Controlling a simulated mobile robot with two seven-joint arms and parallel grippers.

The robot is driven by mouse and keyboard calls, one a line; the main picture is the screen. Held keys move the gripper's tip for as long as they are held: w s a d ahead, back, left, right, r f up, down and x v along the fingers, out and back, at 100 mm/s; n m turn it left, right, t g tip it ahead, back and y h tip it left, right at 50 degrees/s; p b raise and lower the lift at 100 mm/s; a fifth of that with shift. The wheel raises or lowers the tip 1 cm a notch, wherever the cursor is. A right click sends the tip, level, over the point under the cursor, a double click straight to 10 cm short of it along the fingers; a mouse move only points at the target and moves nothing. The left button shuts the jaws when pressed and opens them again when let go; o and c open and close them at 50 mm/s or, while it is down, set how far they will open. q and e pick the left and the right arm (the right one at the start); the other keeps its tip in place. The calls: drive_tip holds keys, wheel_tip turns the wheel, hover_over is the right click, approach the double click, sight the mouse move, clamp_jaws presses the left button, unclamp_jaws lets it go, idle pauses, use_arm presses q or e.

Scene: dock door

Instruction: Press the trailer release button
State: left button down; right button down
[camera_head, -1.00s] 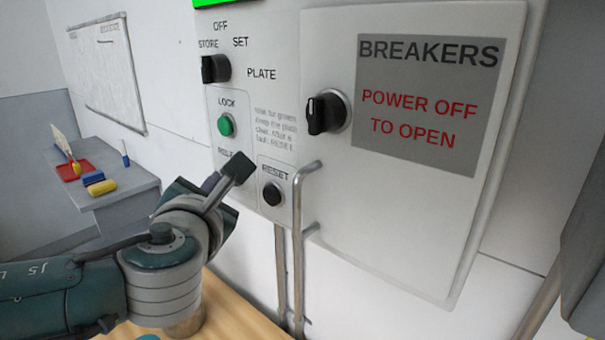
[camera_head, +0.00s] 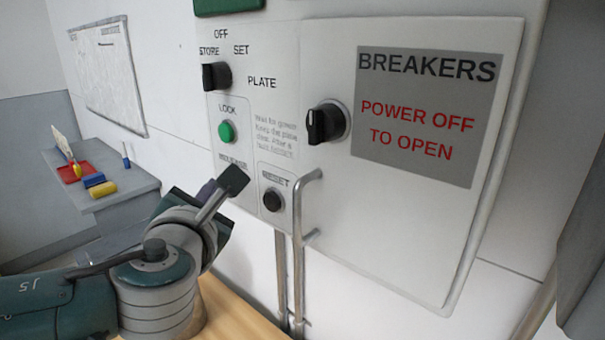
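The control panel (camera_head: 240,60) on the wall carries a green button (camera_head: 226,131) under the label LOCK. Below it is a label (camera_head: 233,160) that seems to read RELEASE, partly covered by my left gripper. The button under that label is hidden behind the gripper. My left gripper (camera_head: 232,181) has a dark fingertip in front of that spot, just left of the black RESET button (camera_head: 272,199). I cannot tell whether the fingertip touches the panel or how the fingers stand. My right gripper is not in view.
A black selector knob (camera_head: 216,76) sits above LOCK. A dark green display (camera_head: 228,5) is at the top. A grey bench (camera_head: 135,180) stands left.

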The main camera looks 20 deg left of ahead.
use_arm(q)
drive_tip(key=shift+s+a, duration=0.1)
drive_tip(key=shift+s, duration=0.05)
drive_tip(key=s+p, duration=0.1)
drive_tip(key=s+a+p, duration=0.1)
drive_tip(key=s, duration=0.1)
drive_tip(key=s+a+p, duration=0.1)
drive_tip(key=shift+s, duration=0.3)
drive_tip(key=shift+d, duration=0.1)
idle(0.5)
